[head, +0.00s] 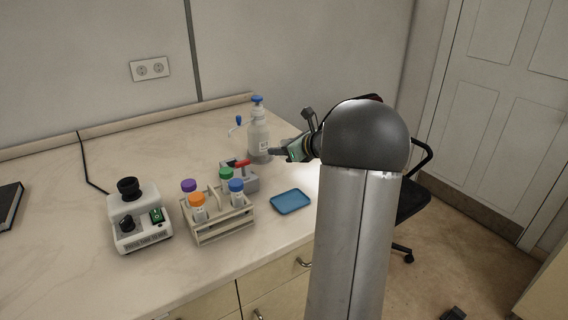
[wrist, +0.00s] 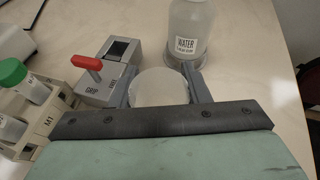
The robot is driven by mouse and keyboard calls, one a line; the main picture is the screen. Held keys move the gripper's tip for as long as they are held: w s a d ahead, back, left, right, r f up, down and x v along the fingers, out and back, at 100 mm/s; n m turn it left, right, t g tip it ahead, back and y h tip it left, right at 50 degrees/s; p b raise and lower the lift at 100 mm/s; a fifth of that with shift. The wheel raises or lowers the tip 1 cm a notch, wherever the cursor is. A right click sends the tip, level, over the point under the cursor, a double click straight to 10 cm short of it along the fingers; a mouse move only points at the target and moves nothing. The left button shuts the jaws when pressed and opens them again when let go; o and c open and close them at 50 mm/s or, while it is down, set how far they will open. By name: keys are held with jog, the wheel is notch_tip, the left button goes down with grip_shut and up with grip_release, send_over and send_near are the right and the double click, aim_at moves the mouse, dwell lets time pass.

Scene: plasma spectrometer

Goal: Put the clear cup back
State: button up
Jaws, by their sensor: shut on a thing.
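The clear cup (wrist: 160,90) is between the two fingers of my gripper (wrist: 158,74) in the wrist view, with a finger along each side. My gripper is shut on it. The cup's lower part and what is under it are hidden, so I cannot tell whether it touches the bench. In the head view my gripper (head: 279,152) is at the right part of the bench, beside the water bottle (head: 258,132), and the cup cannot be made out. The bottle (wrist: 190,28) stands just beyond the cup in the wrist view.
A grey clamp device with a red lever (wrist: 88,64), marked GRIP and FREE, stands close left of the cup. A tube rack (head: 222,226) with several capped tubes, a blue tray (head: 291,202) and a white mixer (head: 137,218) are on the bench. The bench's back left is clear.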

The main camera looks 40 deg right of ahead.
send_over(281, 171)
notch_tip(281, 171, down, 6)
jog(key=shift+s+a+f, duration=0.1)
jog(key=shift+f, duration=1.45)
jog(key=shift+f+b, duration=0.2)
jog(key=shift+b, duration=0.15)
jog(key=o, duration=1)
jog(key=shift+c, duration=0.2)
jog(key=shift+r, duration=0.1)
jog(key=shift+r+p, duration=0.25)
jog(key=shift+p, duration=0.05)
jog(key=v, duration=1.2)
jog(key=shift+f+b, duration=0.15)
jog(key=shift+b, duration=0.15)
